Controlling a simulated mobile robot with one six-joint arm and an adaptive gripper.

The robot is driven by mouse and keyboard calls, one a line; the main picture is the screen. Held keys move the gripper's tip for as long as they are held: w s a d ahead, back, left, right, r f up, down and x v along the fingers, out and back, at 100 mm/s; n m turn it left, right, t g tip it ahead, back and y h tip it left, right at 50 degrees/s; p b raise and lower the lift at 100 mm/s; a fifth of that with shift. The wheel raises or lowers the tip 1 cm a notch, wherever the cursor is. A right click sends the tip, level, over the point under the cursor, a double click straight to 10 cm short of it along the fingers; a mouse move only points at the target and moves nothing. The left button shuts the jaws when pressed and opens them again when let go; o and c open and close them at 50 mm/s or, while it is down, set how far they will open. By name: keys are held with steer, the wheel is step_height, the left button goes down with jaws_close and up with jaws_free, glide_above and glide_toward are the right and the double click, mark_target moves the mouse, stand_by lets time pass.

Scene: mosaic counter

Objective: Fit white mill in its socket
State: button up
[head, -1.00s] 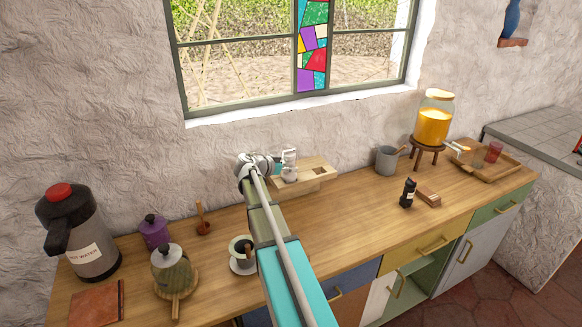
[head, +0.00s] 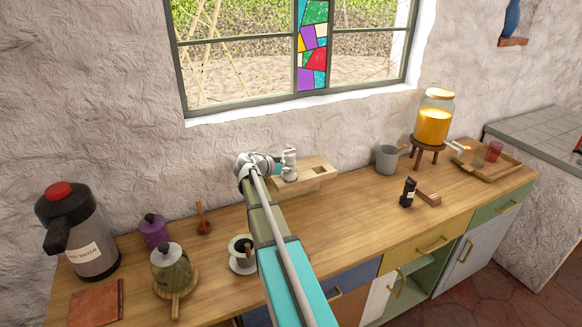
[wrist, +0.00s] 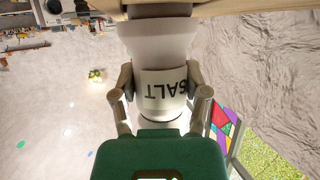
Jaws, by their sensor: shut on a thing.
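The white mill (head: 290,166) stands roughly upright at the left part of the wooden stand (head: 318,184) by the wall. In the wrist view the white mill (wrist: 163,88) shows the word SALT, upside down in the picture. My gripper (head: 280,167) is shut on it, and in the wrist view its fingers (wrist: 162,82) clasp both sides. The mill's wide end is at or very near a pale wooden edge; I cannot tell whether it touches. A square hole (head: 320,171) shows empty in the stand's right part. Any opening under the mill is hidden.
A black mill (head: 408,192) and a small wooden block (head: 428,197) are on the counter at right. A grey mug (head: 386,159) stands right of the stand. A cup (head: 241,250) is left of my arm. The counter (head: 345,222) before the stand is clear.

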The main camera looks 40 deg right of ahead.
steer(key=shift+f, duration=0.2)
stand_by(0.3)
stand_by(0.3)
steer(key=o, duration=1.4)
steer(key=shift+c, duration=0.2)
steer(key=shift+a+r, duration=0.1)
steer(key=shift+r+p+v, duration=0.15)
steer(key=shift+p+v, duration=0.5)
steer(key=shift+v, duration=0.85)
steer(key=shift+r+p+v, duration=0.15)
steer(key=shift+p+v, duration=0.5)
steer(key=shift+v, duration=0.85)
steer(key=shift+w, duration=0.1)
